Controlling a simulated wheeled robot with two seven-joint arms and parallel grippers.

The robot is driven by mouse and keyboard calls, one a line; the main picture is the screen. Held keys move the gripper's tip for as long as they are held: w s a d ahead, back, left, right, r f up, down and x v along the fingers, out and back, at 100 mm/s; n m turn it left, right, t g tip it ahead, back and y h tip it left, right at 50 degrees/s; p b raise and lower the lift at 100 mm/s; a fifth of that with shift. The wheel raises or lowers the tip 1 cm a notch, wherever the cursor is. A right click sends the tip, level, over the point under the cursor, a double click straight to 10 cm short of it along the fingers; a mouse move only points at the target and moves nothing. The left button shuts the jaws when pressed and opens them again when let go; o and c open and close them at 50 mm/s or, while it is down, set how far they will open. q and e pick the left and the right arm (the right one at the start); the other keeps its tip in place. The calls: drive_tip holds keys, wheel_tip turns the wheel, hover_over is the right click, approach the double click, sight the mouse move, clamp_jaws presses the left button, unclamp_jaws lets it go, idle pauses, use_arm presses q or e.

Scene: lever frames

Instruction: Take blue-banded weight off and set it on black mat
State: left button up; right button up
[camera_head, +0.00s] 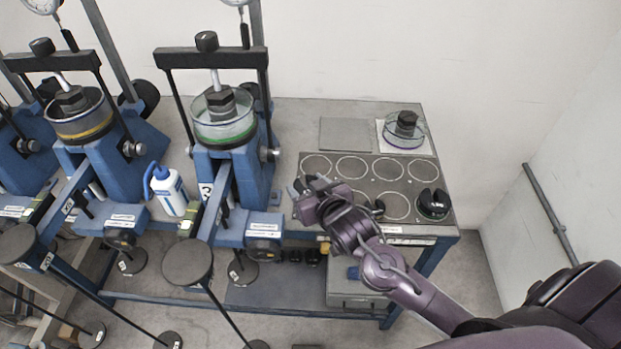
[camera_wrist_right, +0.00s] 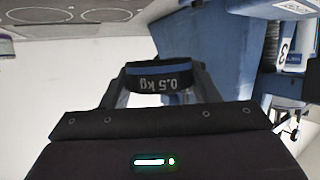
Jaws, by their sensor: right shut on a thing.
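My right gripper (camera_head: 303,187) is shut on the blue-banded weight (camera_wrist_right: 160,77), a black piece with a blue stripe and "0.5 kg" on it, upside down in the right wrist view. The weight sits between the two fingers; in the head view I cannot make it out clearly. The gripper is over the left front edge of the black mat (camera_head: 370,184), a dark sheet with white circles on the bench. From the head view I cannot tell how high it is above the mat. My left gripper is not in view.
A slotted black weight (camera_head: 433,204) stands on the mat's right end, and another dark piece (camera_head: 377,208) lies near my forearm. A glass dish (camera_head: 404,130) stands behind. Blue lever frames (camera_head: 232,180) and a white bottle (camera_head: 170,190) are to the left. Several mat circles are clear.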

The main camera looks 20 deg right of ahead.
drive_tip(key=shift+w+d+p, duration=0.4)
drive_tip(key=shift+w+p, duration=0.2)
drive_tip(key=shift+p, duration=0.45)
drive_tip(key=shift+w+d+f, duration=0.1)
drive_tip(key=shift+w+f, duration=0.1)
drive_tip(key=shift+f, duration=0.2)
drive_tip(key=shift+f+b, duration=0.65)
wheel_tip(320, 180, down, 5)
drive_tip(key=b, duration=0.4)
drive_tip(key=shift+r+b, duration=0.2)
drive_tip(key=shift+b, duration=0.2)
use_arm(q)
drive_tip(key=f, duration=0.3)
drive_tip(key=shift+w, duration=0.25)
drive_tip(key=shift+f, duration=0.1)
use_arm(e)
drive_tip(key=shift+f, duration=0.4)
